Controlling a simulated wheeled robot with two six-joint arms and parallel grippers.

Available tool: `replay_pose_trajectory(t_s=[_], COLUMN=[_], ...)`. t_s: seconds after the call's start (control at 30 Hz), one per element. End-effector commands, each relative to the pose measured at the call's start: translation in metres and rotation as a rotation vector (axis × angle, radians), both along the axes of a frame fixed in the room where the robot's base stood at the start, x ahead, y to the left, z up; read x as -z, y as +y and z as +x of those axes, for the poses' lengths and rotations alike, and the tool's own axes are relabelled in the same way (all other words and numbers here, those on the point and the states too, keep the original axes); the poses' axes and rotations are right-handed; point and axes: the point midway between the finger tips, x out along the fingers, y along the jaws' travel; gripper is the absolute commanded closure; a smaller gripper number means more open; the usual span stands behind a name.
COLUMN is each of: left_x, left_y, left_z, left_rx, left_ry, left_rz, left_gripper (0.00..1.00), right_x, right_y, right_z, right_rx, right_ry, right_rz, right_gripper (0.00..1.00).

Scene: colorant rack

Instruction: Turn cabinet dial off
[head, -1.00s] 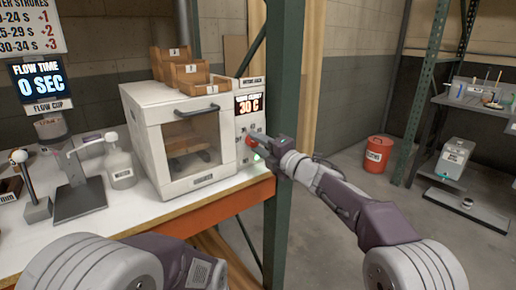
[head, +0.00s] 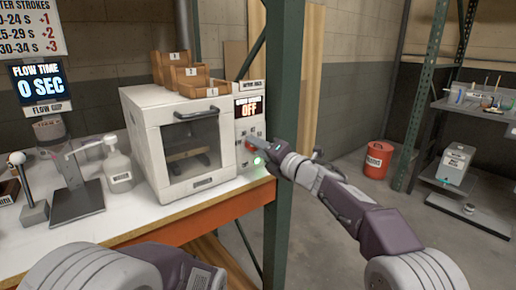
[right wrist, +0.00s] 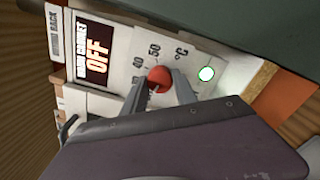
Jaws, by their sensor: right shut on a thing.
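The white cabinet (head: 148,140) stands on the bench with its windowed door closed. Its display (head: 249,107) reads OFF; the right wrist view shows the same display (right wrist: 96,55). The red dial (right wrist: 159,78) is on the panel below the display, among printed numbers such as 40 and 50 and a °C mark. My right gripper (right wrist: 166,84) is shut on the red dial, with one finger on each side of it. In the head view the right gripper (head: 252,146) covers much of the dial. My left gripper is out of view.
A lit green-white lamp (right wrist: 206,74) sits beside the dial on the panel. A green post (head: 284,130) stands close to the right of my right gripper. Wooden trays (head: 190,78) rest on the cabinet. A pump bottle (head: 118,170) stands left of it.

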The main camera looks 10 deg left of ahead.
Motion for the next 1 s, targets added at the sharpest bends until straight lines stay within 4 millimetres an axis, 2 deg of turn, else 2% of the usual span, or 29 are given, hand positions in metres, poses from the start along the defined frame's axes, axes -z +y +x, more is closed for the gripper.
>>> replay_pose_trajectory(t_s=[0.13,0.17,0.23,0.63,1.0], left_x=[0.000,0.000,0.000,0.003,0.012], left_y=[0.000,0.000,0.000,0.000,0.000], left_z=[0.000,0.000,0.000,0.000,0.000], left_rx=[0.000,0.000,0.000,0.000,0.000], left_ry=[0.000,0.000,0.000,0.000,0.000], left_rz=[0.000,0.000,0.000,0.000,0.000], left_gripper=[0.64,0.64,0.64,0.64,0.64], right_x=[0.002,0.002,0.002,0.002,0.002], right_y=[0.000,0.001,0.000,-0.005,-0.061], right_z=[0.000,0.000,0.000,-0.003,-0.045], right_rx=[-0.001,-0.001,-0.001,0.001,0.002], right_ry=[0.002,0.002,0.002,0.001,0.001], right_rz=[-0.004,-0.004,-0.004,-0.001,-0.001], right_gripper=[1.00,0.64,0.44,0.44,0.44])
